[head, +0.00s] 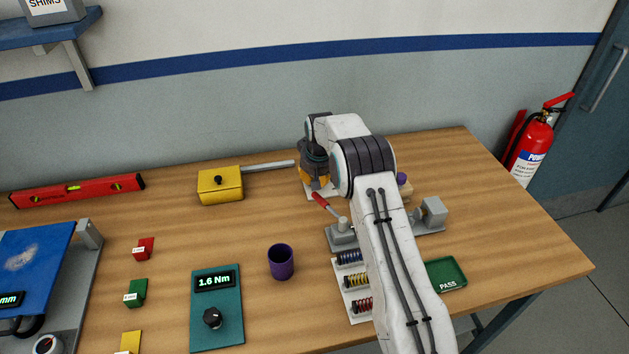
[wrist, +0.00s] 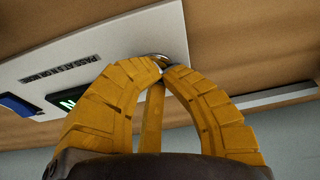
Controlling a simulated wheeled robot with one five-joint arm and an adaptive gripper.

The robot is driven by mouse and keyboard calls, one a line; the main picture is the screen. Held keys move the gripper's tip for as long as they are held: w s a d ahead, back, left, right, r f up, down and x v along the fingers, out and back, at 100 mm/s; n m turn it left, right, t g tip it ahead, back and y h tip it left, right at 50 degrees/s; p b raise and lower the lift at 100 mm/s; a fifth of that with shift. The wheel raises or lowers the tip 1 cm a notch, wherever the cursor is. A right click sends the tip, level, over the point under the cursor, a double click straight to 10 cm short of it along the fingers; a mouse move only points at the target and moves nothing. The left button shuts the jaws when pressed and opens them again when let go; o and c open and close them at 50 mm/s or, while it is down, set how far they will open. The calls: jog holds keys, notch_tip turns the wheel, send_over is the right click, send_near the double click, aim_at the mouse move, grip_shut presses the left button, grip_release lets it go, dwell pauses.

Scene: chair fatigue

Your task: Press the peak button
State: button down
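The peak button cannot be picked out for sure in either view. In the wrist view a white panel (wrist: 105,50) carries a small printed label, a dark display (wrist: 72,97) with a green character, and a blue part (wrist: 18,105) at the left edge. A round shiny metal piece (wrist: 158,59) shows just beyond the fingertips; I cannot tell whether they touch it. My gripper (wrist: 163,68) has its yellow fingers brought together at the tips, with nothing seen between them. In the head view my gripper (head: 322,186) is low over a white base (head: 313,193), mostly hidden by my arm.
A yellow box with a grey bar (head: 220,184) lies left of my gripper. A red-handled clamp (head: 340,232) and spring rack (head: 342,292) stand nearer. A purple cup (head: 281,262) and teal torque unit (head: 216,330) are front left.

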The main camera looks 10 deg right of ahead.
jog(key=shift+s+f, duration=0.1)
notch_tip(320, 180, up, 4)
jog(key=shift+r+p, duration=0.25)
jog(key=shift+p, duration=0.65)
jog(key=b+v, duration=0.2)
jog(key=v, duration=0.7)
jog(key=shift+r, duration=0.35)
